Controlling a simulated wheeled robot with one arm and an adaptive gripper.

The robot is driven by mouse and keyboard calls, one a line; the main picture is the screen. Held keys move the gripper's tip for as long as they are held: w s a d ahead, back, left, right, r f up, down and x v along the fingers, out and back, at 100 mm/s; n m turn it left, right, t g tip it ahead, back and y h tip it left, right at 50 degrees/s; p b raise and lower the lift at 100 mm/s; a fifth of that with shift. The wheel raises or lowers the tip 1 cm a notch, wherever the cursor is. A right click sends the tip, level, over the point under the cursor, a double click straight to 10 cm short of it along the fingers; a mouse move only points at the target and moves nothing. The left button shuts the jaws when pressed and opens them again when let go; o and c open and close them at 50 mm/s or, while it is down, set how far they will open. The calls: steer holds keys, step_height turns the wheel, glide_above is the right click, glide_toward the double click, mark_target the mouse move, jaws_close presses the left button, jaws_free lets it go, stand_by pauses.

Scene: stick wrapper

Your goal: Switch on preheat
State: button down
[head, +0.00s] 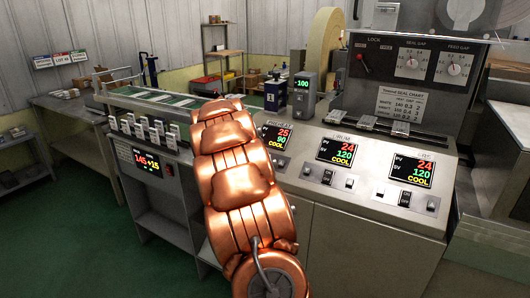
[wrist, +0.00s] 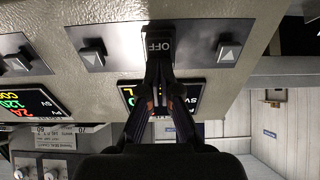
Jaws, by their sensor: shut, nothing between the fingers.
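The console has three black displays with red and green digits. The left display (head: 277,136) reads 25 and 90 with COOL, and my copper arm partly covers it. A black rocker switch (wrist: 161,42) marked OFF shows in the wrist view on a metal plate. My gripper (wrist: 159,62) is shut and empty, its fingertips overlapping the lower part of this switch; I cannot tell whether they touch it. The fingers hide the switch's other half. In the head view my arm hides the gripper and this switch.
The middle display (head: 337,151) and right display (head: 411,170) both read 24 and 120 with COOL. Each has an ON/OFF switch below, one at the middle (head: 328,176) and one at the right (head: 405,198). Arrow buttons (wrist: 93,58) flank the switch. A red-digit panel (head: 147,162) stands left.

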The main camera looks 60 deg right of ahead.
steer(key=shift+r, duration=0.7)
steer(key=a+r+b, duration=0.2)
steer(key=a+r, duration=0.4)
steer(key=r, duration=0.6)
steer(key=shift+s+a+b, duration=0.3)
steer(key=shift+a, duration=0.05)
steer(key=shift+r, duration=0.1)
